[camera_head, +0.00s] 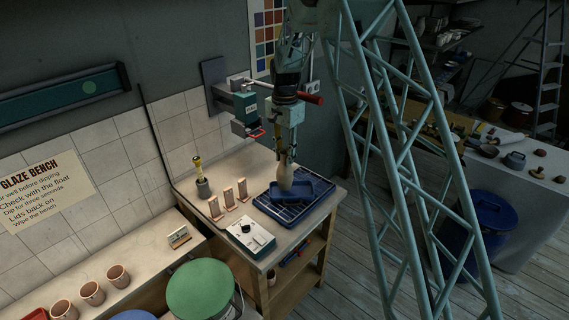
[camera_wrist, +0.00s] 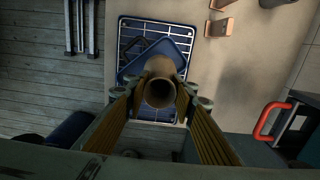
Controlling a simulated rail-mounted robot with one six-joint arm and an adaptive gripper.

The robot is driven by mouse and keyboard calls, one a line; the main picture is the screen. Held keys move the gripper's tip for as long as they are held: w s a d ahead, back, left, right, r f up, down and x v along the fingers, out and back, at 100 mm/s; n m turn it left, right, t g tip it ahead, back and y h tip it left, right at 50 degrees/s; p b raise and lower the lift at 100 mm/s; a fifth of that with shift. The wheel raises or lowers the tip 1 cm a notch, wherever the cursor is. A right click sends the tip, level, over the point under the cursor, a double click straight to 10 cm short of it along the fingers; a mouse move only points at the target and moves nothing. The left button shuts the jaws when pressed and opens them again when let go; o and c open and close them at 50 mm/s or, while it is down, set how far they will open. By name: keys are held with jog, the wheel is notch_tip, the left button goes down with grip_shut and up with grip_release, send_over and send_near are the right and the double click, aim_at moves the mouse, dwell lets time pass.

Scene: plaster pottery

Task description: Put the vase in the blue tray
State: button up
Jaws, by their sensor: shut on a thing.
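The vase (camera_head: 285,178) is a tan, narrow piece held upright below my gripper (camera_head: 287,158). In the wrist view I look down on its round, dark mouth (camera_wrist: 160,92), between the two fingers of my gripper (camera_wrist: 161,99). The gripper is shut on the vase. The blue tray (camera_head: 305,188) lies under and around the vase in the head view. In the wrist view the tray (camera_wrist: 158,49) shows just beyond the vase, which covers its near part. I cannot tell whether the vase's base touches the tray.
The tray lies on a dark gridded rack (camera_head: 290,211) at the bench corner. A white control box (camera_head: 250,236) stands in front of it. Several small copper-coloured stands (camera_head: 229,199) are to the left. A machine with a red handle (camera_head: 250,112) is on the wall behind.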

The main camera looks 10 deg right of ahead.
aim_at(284, 163)
jog(key=shift+f, duration=1.75)
jog(key=o, duration=0.9)
jog(key=shift+r, duration=0.2)
notch_tip(284, 163, up, 11)
jog(key=shift+r, duration=0.2)
jog(key=shift+s+r+b, duration=0.1)
jog(key=shift+r+b, duration=0.2)
